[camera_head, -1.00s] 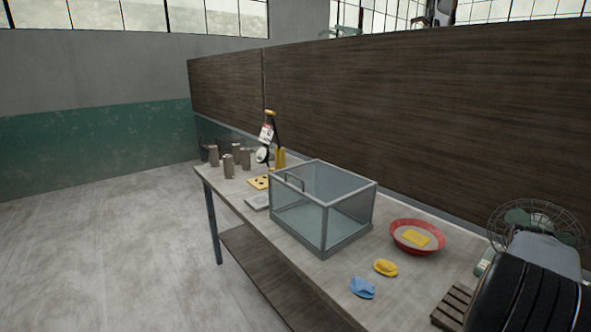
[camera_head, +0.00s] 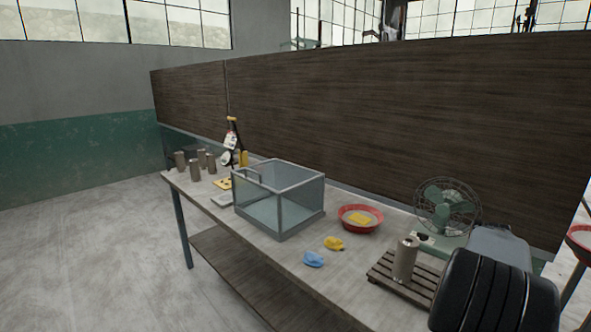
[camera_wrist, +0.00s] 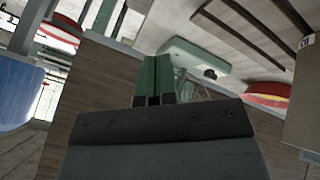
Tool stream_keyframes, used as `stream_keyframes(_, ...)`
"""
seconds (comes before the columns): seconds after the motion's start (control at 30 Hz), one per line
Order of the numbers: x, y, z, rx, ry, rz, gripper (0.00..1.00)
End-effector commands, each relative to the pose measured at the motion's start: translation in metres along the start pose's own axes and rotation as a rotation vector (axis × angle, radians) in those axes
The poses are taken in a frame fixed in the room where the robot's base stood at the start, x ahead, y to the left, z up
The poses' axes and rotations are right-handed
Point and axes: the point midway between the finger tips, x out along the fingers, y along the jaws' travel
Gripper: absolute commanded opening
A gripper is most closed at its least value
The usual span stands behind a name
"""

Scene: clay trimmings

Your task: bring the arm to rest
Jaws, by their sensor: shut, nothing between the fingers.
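My gripper (camera_wrist: 153,78) shows in the wrist view with its green fingers pressed together and nothing between them. It points at the pale green base of the fan (camera_wrist: 198,57), and I cannot tell the distance. In the head view a dark, rounded part of my arm (camera_head: 485,297) fills the lower right, in front of the table's right end. My fingers cannot be made out in that view.
The table (camera_head: 285,252) carries a glass-walled box (camera_head: 280,236), a red bowl (camera_head: 346,223), yellow (camera_head: 334,243) and blue lumps (camera_head: 313,259), a slatted rack (camera_head: 381,268) with a metal cylinder (camera_head: 405,260), and a fan (camera_head: 446,208). Several cylinders stand at the far left.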

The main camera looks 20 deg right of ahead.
Motion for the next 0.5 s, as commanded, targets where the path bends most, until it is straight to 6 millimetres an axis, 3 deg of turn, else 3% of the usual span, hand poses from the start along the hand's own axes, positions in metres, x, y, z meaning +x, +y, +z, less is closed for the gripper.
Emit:
stream_keyframes(0.23,0.005,-0.040,0.035,0.123,-0.116,-0.091,0.00)
stream_keyframes(0.5,-0.039,-0.116,0.051,0.175,-0.201,-0.198,0.00)
